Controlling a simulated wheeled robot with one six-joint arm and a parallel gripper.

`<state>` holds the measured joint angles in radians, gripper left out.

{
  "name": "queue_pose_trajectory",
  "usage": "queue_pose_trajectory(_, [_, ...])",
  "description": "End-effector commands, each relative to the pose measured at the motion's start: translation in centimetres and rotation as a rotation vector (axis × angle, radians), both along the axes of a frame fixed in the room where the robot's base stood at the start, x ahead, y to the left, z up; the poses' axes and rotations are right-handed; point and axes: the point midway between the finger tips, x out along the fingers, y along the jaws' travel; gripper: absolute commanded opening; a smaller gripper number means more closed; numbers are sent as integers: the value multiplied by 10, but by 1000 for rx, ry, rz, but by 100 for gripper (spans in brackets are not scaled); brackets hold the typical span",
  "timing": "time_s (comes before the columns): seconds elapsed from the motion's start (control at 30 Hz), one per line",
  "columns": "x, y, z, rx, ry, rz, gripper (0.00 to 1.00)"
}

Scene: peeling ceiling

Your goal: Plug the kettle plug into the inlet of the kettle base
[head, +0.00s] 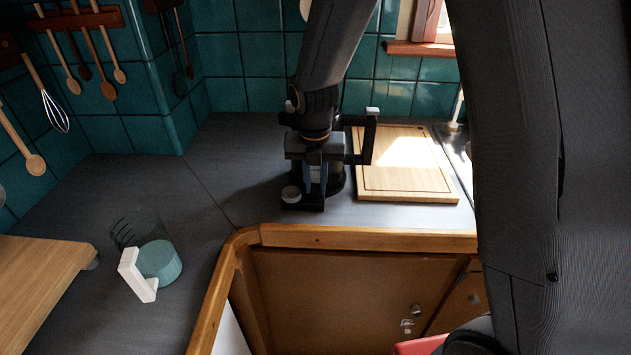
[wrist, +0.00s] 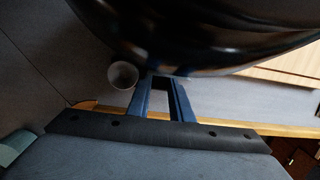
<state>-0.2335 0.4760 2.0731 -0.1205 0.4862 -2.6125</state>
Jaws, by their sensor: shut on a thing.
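My gripper (head: 316,188) points down over the grey counter at the back, left of the cutting board. In the wrist view, its two blue fingers (wrist: 163,82) close on a small dark piece, taken to be the kettle plug (wrist: 162,90); its shape is hard to make out. A large glossy black rounded body (wrist: 190,35), seemingly the kettle or its base, fills the top of the wrist view just beyond the fingertips. A dark round part of it (head: 337,182) shows behind my gripper in the head view. The inlet is not discernible, and I cannot tell whether plug and base touch.
A wooden cutting board (head: 405,190) lies to the right. A teal, white-handled vessel (head: 160,262) stands front left. Counter between is clear; its wooden edge (head: 365,239) runs in front.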

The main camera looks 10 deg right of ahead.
Motion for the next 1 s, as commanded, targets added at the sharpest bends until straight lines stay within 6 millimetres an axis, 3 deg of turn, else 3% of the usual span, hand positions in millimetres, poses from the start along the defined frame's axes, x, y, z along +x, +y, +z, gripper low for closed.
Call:
queue_pose_trajectory(0.03, [0,0,-3,0,1,0,0])
queue_pose_trajectory(0.07, [0,0,-3,0,1,0,21])
queue_pose_trajectory(0.2, [0,0,-2,0,0,0,41])
queue_pose_trajectory(0.57, [0,0,2,1,-2,0,41])
queue_pose_trajectory(1.0, [-6,2,59,0,-3,0,41])
